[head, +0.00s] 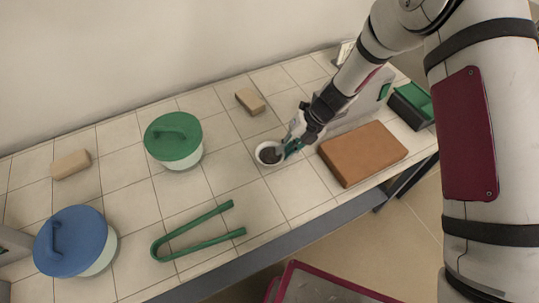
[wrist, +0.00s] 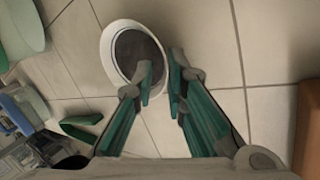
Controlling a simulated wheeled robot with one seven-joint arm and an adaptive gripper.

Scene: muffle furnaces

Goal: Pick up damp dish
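The damp dish is a small round white dish (head: 262,160) with dark contents, standing on the tiled bench in the middle of the head view. It also shows in the wrist view as a white oval dish (wrist: 108,62). My gripper (wrist: 161,76) is at its near right rim. In the wrist view the left fingertip lies over the dark contents and the right one is just outside the rim. A narrow gap shows between the fingers. I cannot tell whether they touch the wall. In the head view my gripper (head: 287,148) partly hides the dish's right side.
A green-lidded pot (head: 174,140) and a tan block (head: 250,101) stand left of the dish. Green tongs (head: 195,225) and a blue-lidded pot (head: 72,243) are further left. A brown slab (head: 362,152) lies right of it. Another tan block (head: 71,164) is at far left.

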